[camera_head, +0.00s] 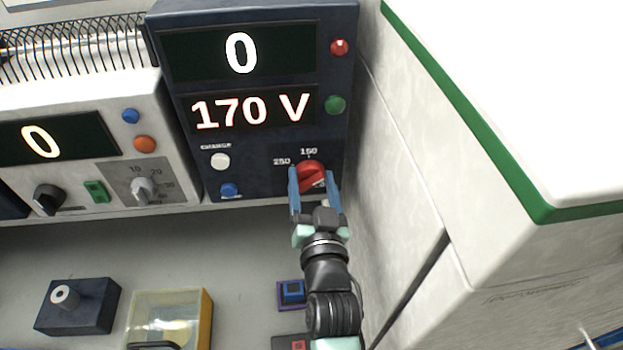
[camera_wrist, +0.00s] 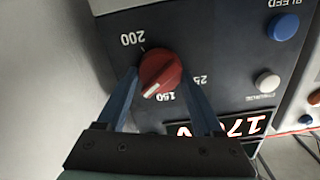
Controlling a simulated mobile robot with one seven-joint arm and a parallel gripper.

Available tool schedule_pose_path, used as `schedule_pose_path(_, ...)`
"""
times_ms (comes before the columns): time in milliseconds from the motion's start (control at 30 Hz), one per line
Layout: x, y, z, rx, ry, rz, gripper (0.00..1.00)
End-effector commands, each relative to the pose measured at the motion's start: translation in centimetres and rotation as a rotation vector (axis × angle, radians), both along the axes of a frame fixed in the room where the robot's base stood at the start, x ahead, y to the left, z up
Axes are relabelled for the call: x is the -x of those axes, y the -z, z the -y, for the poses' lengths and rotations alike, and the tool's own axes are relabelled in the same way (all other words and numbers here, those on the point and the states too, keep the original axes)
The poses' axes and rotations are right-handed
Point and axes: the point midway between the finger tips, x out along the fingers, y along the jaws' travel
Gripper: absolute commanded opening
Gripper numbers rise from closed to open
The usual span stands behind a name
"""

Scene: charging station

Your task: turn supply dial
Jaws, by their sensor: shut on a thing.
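The supply dial (camera_head: 311,174) is a red round knob with a pale pointer mark, low on the right of the dark blue supply unit (camera_head: 185,150). Labels 150 and 250 show beside it in the head view, and 200 also shows in the wrist view. The dial is large in the wrist view (camera_wrist: 160,72), its pointer mark towards the 150 label. My gripper (camera_head: 315,188) has its two blue fingers on either side of the dial and is shut on it. The supply display (camera_head: 250,110) reads 170 V, and the upper display (camera_head: 240,53) reads 0.
A white wall-like cabinet (camera_head: 400,150) stands close on the right. A white unit (camera_head: 170,95) with knobs and buttons stands left. A dark block (camera_head: 78,318), a yellow-edged clear box (camera_head: 205,310) and a small blue button box (camera_head: 292,291) lie on the grey bench (camera_head: 230,245).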

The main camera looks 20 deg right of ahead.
Motion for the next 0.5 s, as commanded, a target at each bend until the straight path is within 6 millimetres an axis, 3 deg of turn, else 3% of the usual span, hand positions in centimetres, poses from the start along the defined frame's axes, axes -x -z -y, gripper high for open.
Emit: schedule_pose_path(500, 0.03, 0.01, 0.08, -0.101, 0.001, 0.029, 0.13)
